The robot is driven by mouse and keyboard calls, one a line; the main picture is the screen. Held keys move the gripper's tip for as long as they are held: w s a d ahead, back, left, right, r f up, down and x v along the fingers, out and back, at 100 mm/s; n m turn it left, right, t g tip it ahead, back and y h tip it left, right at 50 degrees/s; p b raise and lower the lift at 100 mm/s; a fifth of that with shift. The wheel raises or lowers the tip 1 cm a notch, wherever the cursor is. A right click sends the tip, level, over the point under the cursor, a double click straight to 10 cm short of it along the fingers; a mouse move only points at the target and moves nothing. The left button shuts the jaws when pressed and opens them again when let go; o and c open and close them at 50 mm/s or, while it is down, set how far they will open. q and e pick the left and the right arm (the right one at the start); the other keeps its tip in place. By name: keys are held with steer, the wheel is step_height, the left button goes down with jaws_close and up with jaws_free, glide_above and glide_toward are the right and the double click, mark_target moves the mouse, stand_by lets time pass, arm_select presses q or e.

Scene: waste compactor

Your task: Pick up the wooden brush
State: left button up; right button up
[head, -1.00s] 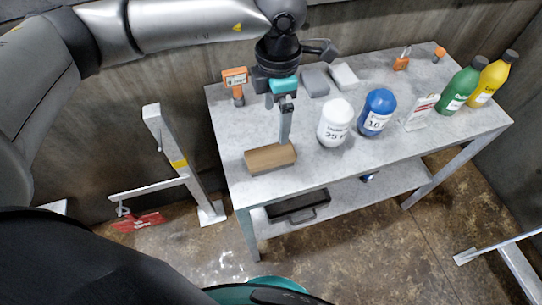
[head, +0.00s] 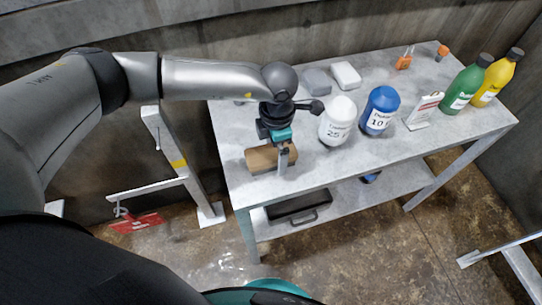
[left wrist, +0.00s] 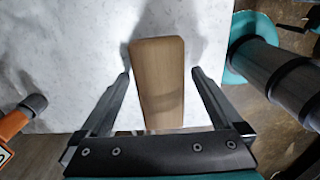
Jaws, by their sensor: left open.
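The wooden brush (head: 260,158) is a brown block lying near the front left corner of the grey table. My left gripper (head: 284,163) points down over the brush and hides part of its right half in the head view. In the left wrist view the brush (left wrist: 160,60) runs lengthwise between the two open fingers of my left gripper (left wrist: 160,74). A gap shows on each side, and the fingers do not appear to touch it. The brush's underside is hidden. My right gripper is not in view.
A white bottle (head: 338,122) and a blue bottle (head: 379,111) stand to the right on the table (head: 330,167). Green (head: 467,86) and yellow (head: 497,78) bottles stand at the far right. An orange tool (left wrist: 14,122) lies near the brush. A grey post (head: 180,160) stands left of the table.

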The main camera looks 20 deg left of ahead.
mark_target(276, 150)
arm_select(q)
steer(key=shift+f, duration=0.15)
jaws_close()
step_height(276, 150, up, 20)
steer(key=p, duration=0.3)
steer(key=s+a+r+m, duration=0.1)
steer(key=s+a+m, duration=0.1)
steer(key=m, duration=1)
steer(key=s+a+r+m, duration=0.1)
steer(key=s+a+m, duration=0.2)
steer(key=m, duration=0.9)
steer(key=shift+s+r+m, duration=0.15)
steer(key=shift+s+m, duration=0.25)
steer(key=shift+s, duration=0.1)
